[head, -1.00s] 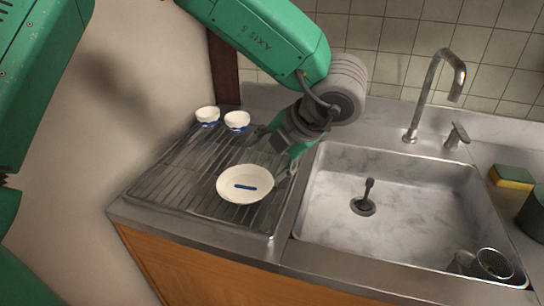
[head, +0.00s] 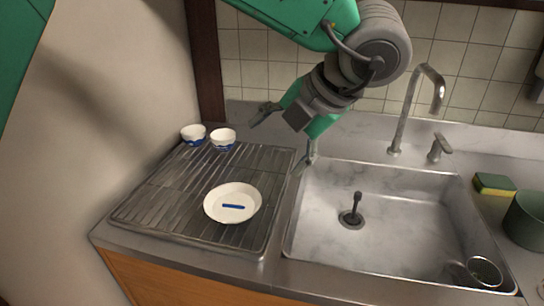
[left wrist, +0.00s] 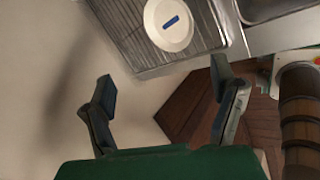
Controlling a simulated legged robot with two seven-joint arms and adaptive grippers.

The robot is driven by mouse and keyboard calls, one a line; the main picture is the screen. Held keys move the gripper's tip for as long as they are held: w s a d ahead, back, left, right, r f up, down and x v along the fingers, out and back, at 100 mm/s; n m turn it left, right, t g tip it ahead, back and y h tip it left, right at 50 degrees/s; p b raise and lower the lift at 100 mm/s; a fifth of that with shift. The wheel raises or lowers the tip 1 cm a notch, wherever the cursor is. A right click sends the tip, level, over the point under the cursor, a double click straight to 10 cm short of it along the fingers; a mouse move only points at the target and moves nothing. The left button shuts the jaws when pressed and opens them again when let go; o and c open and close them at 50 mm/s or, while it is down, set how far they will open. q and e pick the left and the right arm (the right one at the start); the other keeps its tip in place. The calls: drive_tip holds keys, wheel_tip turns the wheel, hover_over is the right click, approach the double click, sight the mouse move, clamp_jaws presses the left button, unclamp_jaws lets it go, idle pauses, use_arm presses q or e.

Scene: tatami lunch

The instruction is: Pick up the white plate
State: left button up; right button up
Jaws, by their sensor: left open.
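The white plate (head: 222,218) lies on the ribbed metal drainboard left of the sink, with a short blue bar at its middle. In the left wrist view the plate (left wrist: 165,38) shows at the top, beyond the two open fingers of my left gripper (left wrist: 164,86).
Two white-and-blue cups (head: 193,134) (head: 223,138) stand at the back of the drainboard (head: 165,200). The sink (head: 400,215) holds a glass (head: 484,271) at its front right. The faucet (head: 402,110) rises behind it. A sponge (head: 494,184) and dark green container (head: 526,218) stand at right.

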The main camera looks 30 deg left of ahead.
use_arm(q)
drive_tip(key=f, duration=0.1)
drive_tip(key=d+f, duration=0.1)
drive_tip(key=f, duration=0.2)
drive_tip(key=shift+s+d+f, duration=0.15)
drive_tip(key=shift+s+f, duration=0.1)
drive_tip(key=shift+s, duration=0.15)
drive_tip(key=c, duration=1.3)
drive_tip(key=b, duration=0.2)
approach(251, 214)
drive_tip(key=f, duration=0.1)
drive_tip(key=a+f, duration=0.1)
drive_tip(key=f, duration=0.1)
drive_tip(key=shift+w+a+f+n+g, duration=0.15)
drive_tip(key=shift+w+a+n+g, duration=0.15)
drive_tip(key=shift+w+n, duration=0.1)
drive_tip(key=shift+w+a+f, duration=0.1)
drive_tip(key=shift+a+f, duration=0.25)
drive_tip(key=shift+f, duration=0.05)
drive_tip(key=shift+a+f, duration=0.15)
drive_tip(key=shift+a, duration=0.05)
drive_tip(key=x, duration=0.4)
drive_tip(key=shift+s+a+f+b, duration=0.25)
drive_tip(key=shift+a+b, duration=0.1)
drive_tip(key=shift+b, duration=0.05)
drive_tip(key=shift+c, duration=0.3)
use_arm(e)
drive_tip(key=f, duration=0.2)
drive_tip(key=w+a, duration=0.1)
drive_tip(key=shift+f, duration=0.4)
